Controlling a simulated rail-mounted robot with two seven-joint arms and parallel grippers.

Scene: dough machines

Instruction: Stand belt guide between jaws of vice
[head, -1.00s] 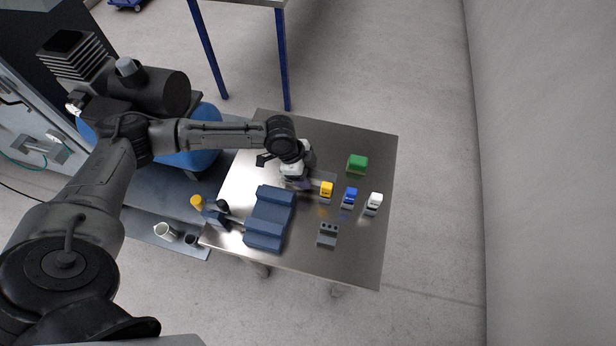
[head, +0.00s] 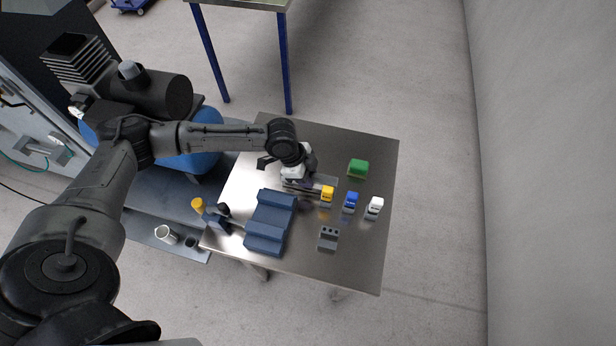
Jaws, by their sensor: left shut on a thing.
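The blue vice (head: 267,222) lies on the metal table at its left front side, with its screw end pointing left. My left gripper (head: 300,182) points down over the table just behind and to the right of the vice. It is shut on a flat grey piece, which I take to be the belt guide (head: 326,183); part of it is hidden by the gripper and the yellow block. The piece is low over the table, apart from the vice jaws; whether it touches the tabletop I cannot tell. My right gripper is not in view.
Yellow (head: 327,193), blue (head: 350,200) and white (head: 374,205) small blocks stand in a row to the right of the gripper. A green block (head: 358,167) is behind them. A grey block with holes (head: 328,238) lies in front. The table's (head: 365,255) right front is clear.

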